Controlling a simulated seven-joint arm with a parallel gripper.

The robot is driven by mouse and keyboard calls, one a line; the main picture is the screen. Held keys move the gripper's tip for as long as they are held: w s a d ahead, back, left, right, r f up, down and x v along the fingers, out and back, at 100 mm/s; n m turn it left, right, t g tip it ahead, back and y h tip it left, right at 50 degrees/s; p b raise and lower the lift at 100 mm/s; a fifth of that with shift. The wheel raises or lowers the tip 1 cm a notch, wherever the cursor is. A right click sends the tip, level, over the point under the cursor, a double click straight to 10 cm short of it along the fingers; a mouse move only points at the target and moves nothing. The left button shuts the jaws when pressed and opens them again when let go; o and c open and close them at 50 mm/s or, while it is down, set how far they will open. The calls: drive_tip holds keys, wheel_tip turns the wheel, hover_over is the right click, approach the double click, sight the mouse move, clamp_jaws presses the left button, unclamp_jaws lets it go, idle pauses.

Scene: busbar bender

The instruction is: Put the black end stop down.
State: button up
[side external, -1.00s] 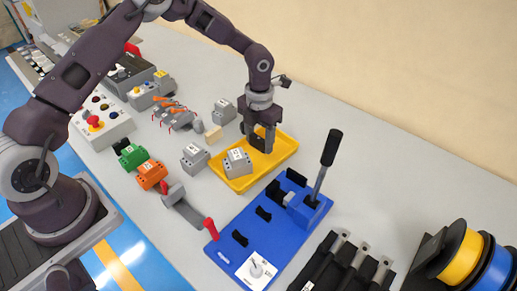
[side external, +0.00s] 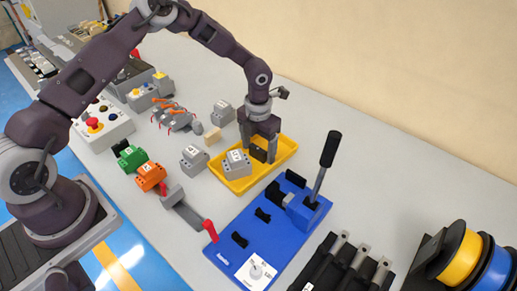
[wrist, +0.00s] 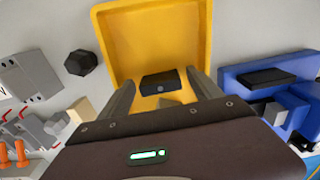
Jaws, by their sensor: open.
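The black end stop (side external: 259,153) is a small dark block at the yellow tray (side external: 284,158). In the wrist view the end stop (wrist: 160,84) appears over the tray floor (wrist: 150,35), between my fingers. My gripper (side external: 259,148) is open over the tray, its fingers on either side of the end stop. In the wrist view a gap shows between the end stop and each finger of my gripper (wrist: 160,78). Whether the end stop lies fully flat on the tray floor is hard to tell.
More grey blocks (side external: 194,157) and a wooden block (side external: 212,136) lie to the left.

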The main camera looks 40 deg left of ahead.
wheel_tip(320, 180, up, 12)
wheel_tip(320, 180, up, 11)
drive_tip(key=n+t+y, duration=0.1)
drive_tip(key=n+y, duration=0.1)
drive_tip(key=n, duration=0.7)
hover_over(258, 148)
drive_tip(key=s+a, duration=0.1)
drive_tip(key=s, duration=0.6)
drive_tip(key=s+r+n+t+h, duration=0.1)
drive_tip(key=s+r+n, duration=0.3)
drive_tip(key=s+n, duration=0.8)
drive_tip(key=s+a+r+n+t+h, duration=0.1)
drive_tip(key=s+r+n+t, duration=0.2)
drive_tip(key=s+n, duration=0.9)
drive_tip(key=r+n, duration=0.1)
drive_tip(key=n, duration=0.2)
drive_tip(key=shift+a+r+t, duration=0.25)
drive_tip(key=shift+t, duration=0.05)
